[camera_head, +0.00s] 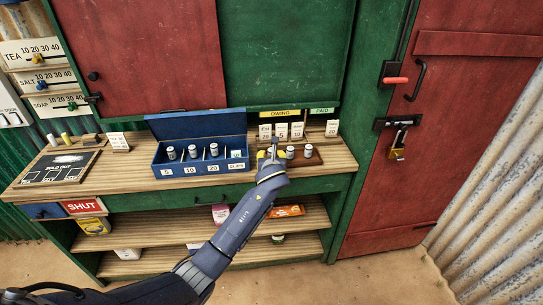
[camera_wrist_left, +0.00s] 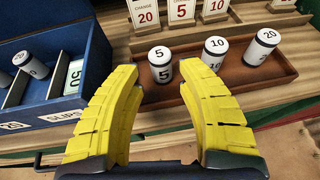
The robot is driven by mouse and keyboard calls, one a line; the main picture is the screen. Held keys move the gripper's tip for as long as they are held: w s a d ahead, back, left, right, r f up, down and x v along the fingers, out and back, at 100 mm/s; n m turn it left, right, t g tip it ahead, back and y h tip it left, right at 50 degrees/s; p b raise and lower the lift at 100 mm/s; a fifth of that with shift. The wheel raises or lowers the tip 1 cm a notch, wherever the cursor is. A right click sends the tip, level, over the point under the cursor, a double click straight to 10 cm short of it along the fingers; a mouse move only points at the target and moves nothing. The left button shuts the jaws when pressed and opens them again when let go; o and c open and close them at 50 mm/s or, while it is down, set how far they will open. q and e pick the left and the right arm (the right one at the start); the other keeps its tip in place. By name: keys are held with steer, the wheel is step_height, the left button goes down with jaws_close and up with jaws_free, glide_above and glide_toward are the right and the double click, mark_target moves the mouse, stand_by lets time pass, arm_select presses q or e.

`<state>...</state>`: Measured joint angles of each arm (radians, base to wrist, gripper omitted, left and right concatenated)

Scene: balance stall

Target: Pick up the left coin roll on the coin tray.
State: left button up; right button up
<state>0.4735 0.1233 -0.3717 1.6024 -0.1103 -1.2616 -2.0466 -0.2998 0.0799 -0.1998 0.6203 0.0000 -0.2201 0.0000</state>
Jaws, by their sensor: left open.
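The brown wooden coin tray (camera_wrist_left: 262,80) holds three white coin rolls with dark bands, standing in a row. The left coin roll (camera_wrist_left: 160,64), marked 5, stands upright, just beyond and between the fingertips in the left wrist view. The middle roll (camera_wrist_left: 214,53) is marked 10 and the right roll (camera_wrist_left: 262,46) is marked 20. My left gripper (camera_head: 271,156) is open and empty over the left end of the coin tray (camera_head: 316,161), its yellow fingers apart. In the head view it largely hides the left roll. My right gripper is out of view.
A blue box (camera_head: 209,169) with several coin rolls in compartments stands left of the tray. Price cards (camera_head: 281,131) stand behind the tray. A dark board (camera_head: 58,167) lies at the counter's left. Bare counter (camera_head: 337,150) shows right of the tray.

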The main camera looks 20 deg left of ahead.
mark_target(271, 153)
arm_select(q)
steer(key=shift+x, duration=2.3)
steer(key=shift+w+r, duration=0.1)
steer(key=shift+r, duration=0.05)
steer(key=shift+c, duration=0.5)
jaws_close()
